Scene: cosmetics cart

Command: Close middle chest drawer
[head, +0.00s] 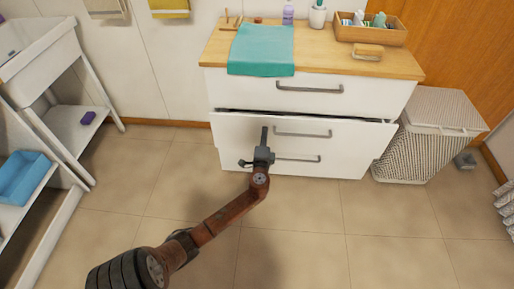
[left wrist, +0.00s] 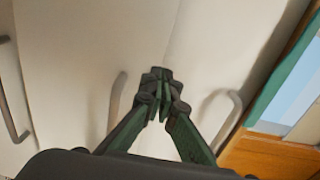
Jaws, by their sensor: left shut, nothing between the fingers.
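The white chest (head: 226,92) has a wooden top and stacked drawers with grey bar handles. The middle drawer (head: 350,135) stands slightly open, its front forward of the top drawer with a dark gap along its upper edge. Its handle (head: 303,133) is clear of my gripper. My left gripper (head: 264,137) is shut and empty, in front of the left part of the middle drawer. In the left wrist view the closed fingertips (left wrist: 160,85) lie over the white front (left wrist: 100,40), beside the handle (left wrist: 116,100). I cannot tell whether they touch it. My right gripper is not in view.
A teal towel (head: 262,50) hangs over the chest top's edge. A wooden box (head: 372,33) and a brush (head: 367,52) sit on top. A wicker hamper (head: 430,130) stands close on the right. A white shelf cart (head: 50,60) stands left. The tiled floor in front is clear.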

